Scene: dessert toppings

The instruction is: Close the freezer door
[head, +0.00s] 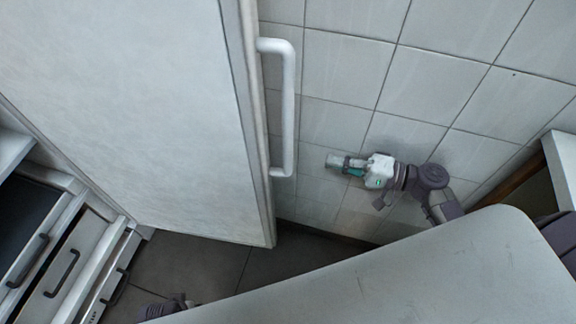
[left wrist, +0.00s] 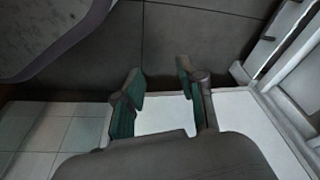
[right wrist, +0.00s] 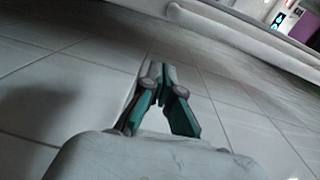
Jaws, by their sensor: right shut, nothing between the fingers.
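The freezer door (head: 130,110) is a tall white panel standing open on the left of the head view. Its broad face is toward me. Its white bar handle (head: 289,110) sticks out to the right from the door's far edge, on the side of the tiled wall. My right gripper (head: 333,162) is right of the handle's lower end in the picture, apart from it, in front of the tiles. It is shut and empty, as the right wrist view (right wrist: 159,72) also shows. My left gripper (left wrist: 160,72) is open and empty in the left wrist view, its fingers over a white panel.
A grey tiled wall (head: 350,75) stands behind the door and right gripper. Drawers with dark handles (head: 62,272) are at lower left. Dark floor (head: 190,262) shows below the door. A pale wooden-framed edge (head: 525,187) is at far right.

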